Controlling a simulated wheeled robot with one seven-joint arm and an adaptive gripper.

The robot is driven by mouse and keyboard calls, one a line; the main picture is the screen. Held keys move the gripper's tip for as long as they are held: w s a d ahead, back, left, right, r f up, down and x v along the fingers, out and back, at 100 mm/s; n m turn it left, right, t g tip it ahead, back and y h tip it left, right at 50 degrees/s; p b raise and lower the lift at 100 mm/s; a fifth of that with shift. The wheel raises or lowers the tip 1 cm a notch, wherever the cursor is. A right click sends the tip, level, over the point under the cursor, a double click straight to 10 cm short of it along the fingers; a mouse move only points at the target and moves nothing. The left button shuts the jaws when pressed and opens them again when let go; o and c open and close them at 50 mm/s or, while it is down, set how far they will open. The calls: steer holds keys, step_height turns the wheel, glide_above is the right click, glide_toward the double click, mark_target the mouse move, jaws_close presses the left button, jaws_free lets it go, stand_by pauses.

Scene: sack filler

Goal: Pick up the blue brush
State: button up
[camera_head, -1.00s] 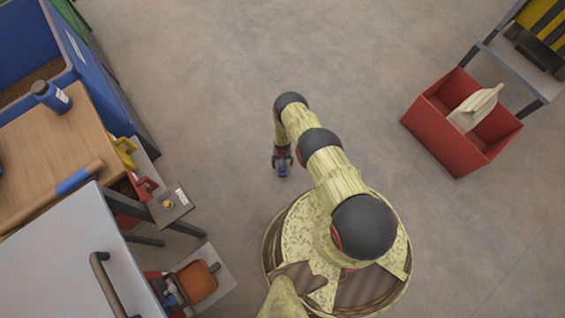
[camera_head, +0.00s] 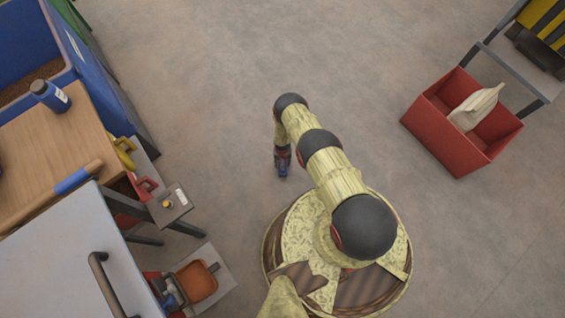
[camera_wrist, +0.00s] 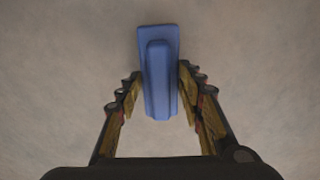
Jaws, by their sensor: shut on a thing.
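The blue brush (camera_wrist: 158,85) is between the two fingers of my gripper (camera_wrist: 158,88) in the wrist view. It shows as a blue block with a narrower raised grip along its middle, and the fingers are shut on that grip. In the head view my gripper (camera_head: 283,163) points down over the floor to the left of my base, with a small bit of the blue brush (camera_head: 283,172) showing at its tip. I cannot tell whether the brush touches the floor.
A red crate (camera_head: 437,140) with a pale sack (camera_head: 474,107) stands at the right. At the left are a wooden table (camera_head: 40,140) with a blue bottle (camera_head: 50,96), a grey cabinet (camera_head: 60,260) and a blue bin (camera_head: 110,85). The floor around my gripper is clear.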

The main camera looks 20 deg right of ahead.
jaws_close()
steer(key=shift+r, duration=0.15)
